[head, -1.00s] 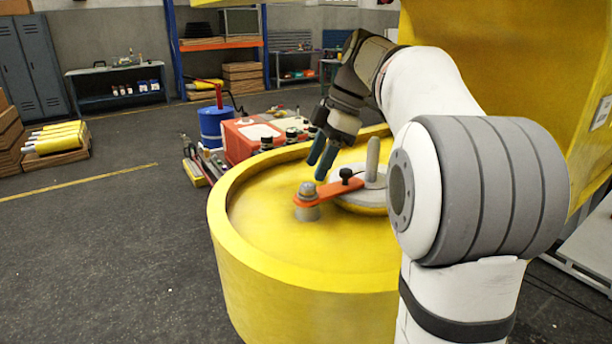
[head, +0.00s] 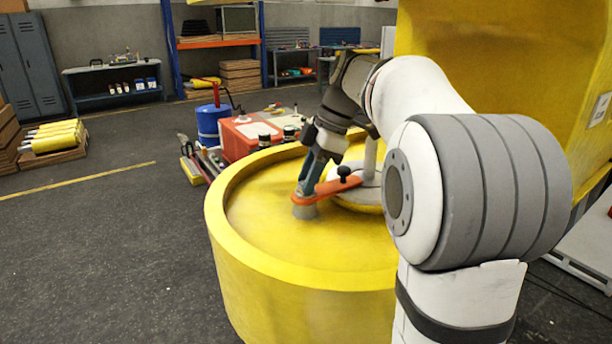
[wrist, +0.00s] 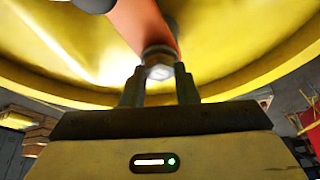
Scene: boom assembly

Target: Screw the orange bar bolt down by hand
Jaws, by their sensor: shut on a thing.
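A black knob (head: 344,172) stands on the bar. My gripper (head: 305,188) reaches down to the bar's left end and hides the bolt in the head view. In the wrist view the grey hex bolt head (wrist: 159,66) sits at the orange bar's end (wrist: 145,25), between my two dark fingertips (wrist: 160,76). My gripper is shut on the bolt.
The yellow drum's raised rim (head: 232,192) surrounds the work spot. A red box (head: 246,137) and a blue barrel (head: 212,122) stand behind it. A tall yellow structure (head: 490,60) stands at the right.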

